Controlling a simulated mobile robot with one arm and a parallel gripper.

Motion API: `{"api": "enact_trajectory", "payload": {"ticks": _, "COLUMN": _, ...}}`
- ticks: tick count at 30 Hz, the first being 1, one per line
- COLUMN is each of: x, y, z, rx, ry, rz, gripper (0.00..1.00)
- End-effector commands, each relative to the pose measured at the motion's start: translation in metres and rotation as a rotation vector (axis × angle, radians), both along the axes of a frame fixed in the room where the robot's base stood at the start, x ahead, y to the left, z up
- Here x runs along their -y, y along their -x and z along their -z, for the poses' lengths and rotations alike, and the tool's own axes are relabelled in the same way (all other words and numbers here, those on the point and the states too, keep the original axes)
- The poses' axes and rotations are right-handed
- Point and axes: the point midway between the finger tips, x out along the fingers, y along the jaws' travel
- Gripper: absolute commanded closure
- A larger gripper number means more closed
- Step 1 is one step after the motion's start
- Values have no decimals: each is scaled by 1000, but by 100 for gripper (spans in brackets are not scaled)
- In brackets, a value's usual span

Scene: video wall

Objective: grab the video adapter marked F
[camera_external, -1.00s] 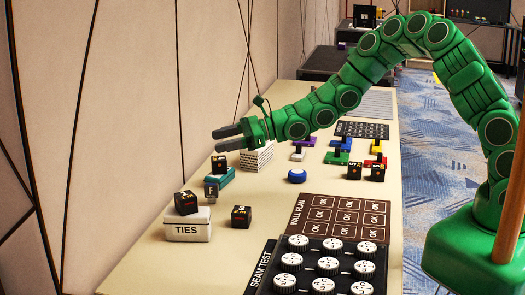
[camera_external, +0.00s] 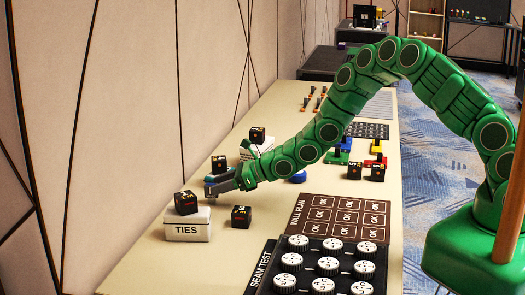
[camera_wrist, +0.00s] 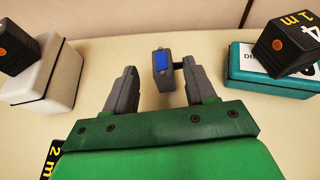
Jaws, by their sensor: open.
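The video adapter (camera_wrist: 161,72), a small grey block with a blue connector face, stands upright on the table in the wrist view. Its letter does not show there. My gripper (camera_wrist: 159,84) is open, with one grey finger on each side of the adapter near the fingertips. A gap shows on the left; on the right a small dark stub reaches close to the finger. In the external view my gripper (camera_external: 218,185) is low over the table behind the TIES box, and its fingers hide most of the adapter.
The white TIES box (camera_external: 187,231) with a black cube (camera_external: 186,203) on top stands to the left. A teal box (camera_wrist: 255,90) with another black cube (camera_wrist: 288,42) stands to the right. A loose black cube (camera_external: 241,217) sits nearby. The wall is close behind.

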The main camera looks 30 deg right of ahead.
Motion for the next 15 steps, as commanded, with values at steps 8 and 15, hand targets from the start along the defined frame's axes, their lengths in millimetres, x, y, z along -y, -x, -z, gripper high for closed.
{"api": "enact_trajectory", "payload": {"ticks": 8, "x": -13, "y": -12, "z": 8, "rx": 2, "ry": 4, "rz": -1, "gripper": 45}}
{"api": "enact_trajectory", "payload": {"ticks": 15, "x": -30, "y": -25, "z": 16, "rx": 0, "ry": 2, "rz": 1, "gripper": 45}}
